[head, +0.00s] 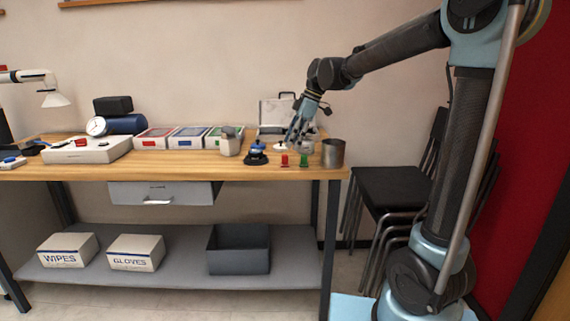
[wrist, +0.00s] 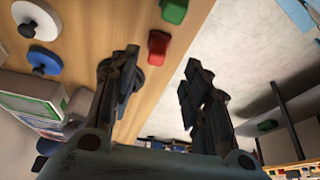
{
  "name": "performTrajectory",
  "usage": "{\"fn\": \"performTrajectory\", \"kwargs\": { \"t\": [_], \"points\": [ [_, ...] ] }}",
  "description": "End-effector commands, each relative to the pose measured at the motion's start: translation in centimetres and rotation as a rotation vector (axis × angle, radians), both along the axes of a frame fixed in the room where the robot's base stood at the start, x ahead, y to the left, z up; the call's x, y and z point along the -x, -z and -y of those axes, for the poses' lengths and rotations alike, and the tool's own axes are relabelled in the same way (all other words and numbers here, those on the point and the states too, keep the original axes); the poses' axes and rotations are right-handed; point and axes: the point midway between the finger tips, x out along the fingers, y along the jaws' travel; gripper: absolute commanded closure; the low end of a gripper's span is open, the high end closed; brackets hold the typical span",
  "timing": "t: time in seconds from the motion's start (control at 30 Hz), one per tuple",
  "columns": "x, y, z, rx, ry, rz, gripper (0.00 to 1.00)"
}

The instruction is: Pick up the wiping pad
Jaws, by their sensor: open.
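No single object is clearly the wiping pad. In the wrist view, a white disc (wrist: 37,20) and a blue disc (wrist: 42,62), each with a black knob, lie on the bench at the left. In the head view, a dark round item (head: 256,157) sits near the bench's front edge, with blue showing at its top. My gripper (head: 295,140) is above the right end of the bench. In the wrist view my gripper (wrist: 163,62) has its fingers spread with nothing held between them. The left finger partly hides a dark object on the bench.
A red block (head: 284,160) and a green block (head: 304,160) stand by the bench's front edge. A metal cup (head: 332,153) is at the right corner. A grey container (head: 230,143) and several colour-marked boxes (head: 188,137) stand left. A black chair (head: 398,186) is beside the bench.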

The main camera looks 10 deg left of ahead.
Motion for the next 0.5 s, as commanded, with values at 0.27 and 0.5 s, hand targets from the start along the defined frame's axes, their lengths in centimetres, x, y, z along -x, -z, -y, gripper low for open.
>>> {"fn": "performTrajectory", "kwargs": {
  "t": [0.27, 0.5],
  "points": [
    [0.2, 1.8, -0.8, 0.000, 0.000, 0.000, 0.57],
    [0.2, 4.3, -2.4, 0.000, 0.000, 0.001, 0.57]
  ]
}}
